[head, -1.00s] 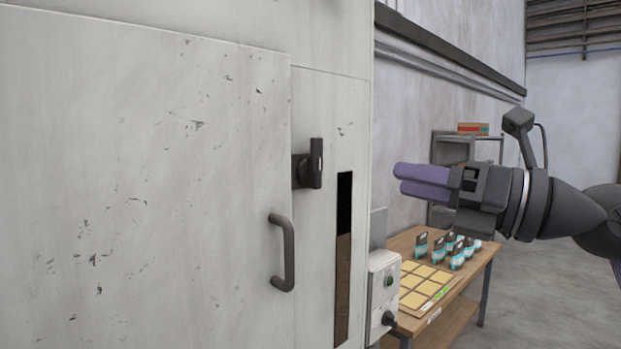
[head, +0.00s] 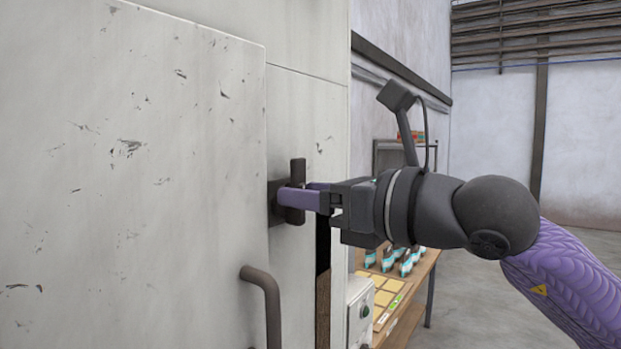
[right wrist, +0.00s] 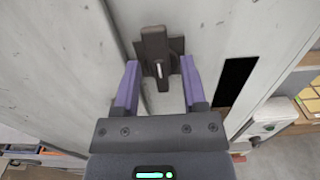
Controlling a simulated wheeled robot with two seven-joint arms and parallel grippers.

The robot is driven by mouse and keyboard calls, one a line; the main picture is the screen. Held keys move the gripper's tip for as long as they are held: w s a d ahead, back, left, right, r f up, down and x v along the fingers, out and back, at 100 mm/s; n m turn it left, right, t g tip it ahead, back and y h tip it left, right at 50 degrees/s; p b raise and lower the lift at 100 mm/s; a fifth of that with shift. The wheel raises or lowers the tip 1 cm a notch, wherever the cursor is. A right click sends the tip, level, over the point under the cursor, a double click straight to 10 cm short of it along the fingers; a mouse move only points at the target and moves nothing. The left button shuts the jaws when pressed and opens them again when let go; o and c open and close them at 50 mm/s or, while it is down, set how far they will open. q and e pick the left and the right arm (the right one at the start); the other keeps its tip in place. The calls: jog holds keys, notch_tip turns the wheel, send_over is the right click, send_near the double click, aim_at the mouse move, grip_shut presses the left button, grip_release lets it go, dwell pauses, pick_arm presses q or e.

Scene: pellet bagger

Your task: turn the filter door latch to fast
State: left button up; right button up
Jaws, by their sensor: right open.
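The filter door latch (head: 297,190) is a dark upright handle on a dark plate, beside the edge of the pale, scuffed door (head: 140,190). It also shows in the right wrist view (right wrist: 156,52), with a small white mark on it. My right gripper (head: 298,196) is at the latch with its purple fingers open. In the right wrist view its fingertips (right wrist: 160,72) are on either side of the latch's lower part, with gaps visible. I cannot tell whether a finger touches it. My left gripper is not in view.
A dark door pull (head: 268,300) sticks out below the latch. A dark window slot (right wrist: 236,80) is to the latch's right. A control box (head: 360,308) is mounted lower right. A wooden table (head: 424,272) with bottles and yellow squares stands behind my right arm.

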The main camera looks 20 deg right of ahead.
jog(key=shift+w+a, duration=0.1)
grip_shut()
dwell(0.4)
jog(key=shift+s+a+f+n+b, duration=0.2)
jog(key=shift+n+b, duration=0.7)
jog(key=shift+n, duration=2.05)
jog(key=shift+s+a+f+n+b, duration=0.15)
jog(key=shift+n+b, duration=0.75)
jog(key=shift+n, duration=2.1)
jog(key=shift+s+a+f+n+b, duration=0.2)
jog(key=shift+n+b, duration=0.7)
jog(key=shift+n, duration=2.05)
jog(key=shift+w+d+f, duration=0.1)
jog(key=shift+w, duration=0.05)
